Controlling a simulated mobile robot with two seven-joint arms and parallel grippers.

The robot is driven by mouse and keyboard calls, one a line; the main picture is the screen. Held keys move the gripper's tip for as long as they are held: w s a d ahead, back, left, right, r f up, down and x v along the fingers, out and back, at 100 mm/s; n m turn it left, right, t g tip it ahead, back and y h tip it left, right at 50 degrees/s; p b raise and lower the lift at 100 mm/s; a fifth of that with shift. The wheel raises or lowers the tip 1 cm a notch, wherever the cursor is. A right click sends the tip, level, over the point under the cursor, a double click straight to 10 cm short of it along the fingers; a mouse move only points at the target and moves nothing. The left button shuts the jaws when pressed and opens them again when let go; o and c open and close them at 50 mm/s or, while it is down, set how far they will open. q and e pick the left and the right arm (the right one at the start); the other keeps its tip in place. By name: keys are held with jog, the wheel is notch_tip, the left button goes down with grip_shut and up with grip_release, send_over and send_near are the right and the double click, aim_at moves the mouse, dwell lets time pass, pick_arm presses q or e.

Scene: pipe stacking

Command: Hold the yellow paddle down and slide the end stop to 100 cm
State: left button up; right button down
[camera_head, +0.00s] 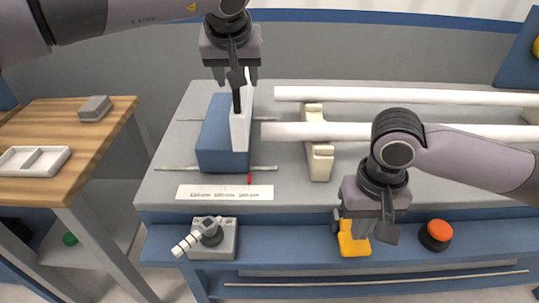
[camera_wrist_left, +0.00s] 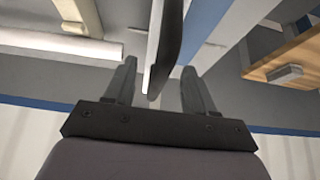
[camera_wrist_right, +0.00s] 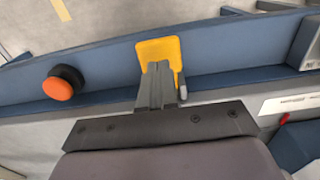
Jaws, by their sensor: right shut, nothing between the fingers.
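The end stop is a blue block (camera_head: 222,140) with an upright white plate (camera_head: 241,125) on its right side, sitting on two thin rails. Its red pointer (camera_head: 249,179) stands above the right-hand label of the white scale (camera_head: 222,192); the label is too small to read surely. My left gripper (camera_head: 237,85) is open, with a finger on either side of the plate's upper edge; the plate (camera_wrist_left: 163,50) shows between the fingers with gaps. My right gripper (camera_wrist_right: 162,90) is shut and empty, its tips on or just over the yellow paddle (camera_head: 353,243); contact cannot be told.
Two white pipes (camera_head: 400,96) lie right of the plate, over a cream support (camera_head: 318,150). A wooden table (camera_head: 75,130) with a white tray (camera_head: 30,163) stands left.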

pick_arm(q)
jog(key=shift+s+d+r, duration=0.1)
jog(key=shift+r, duration=0.05)
dwell(0.3)
jog(key=shift+v, duration=3.45)
pick_arm(e)
notch_tip(320, 180, up, 10)
jog(key=shift+s, duration=0.1)
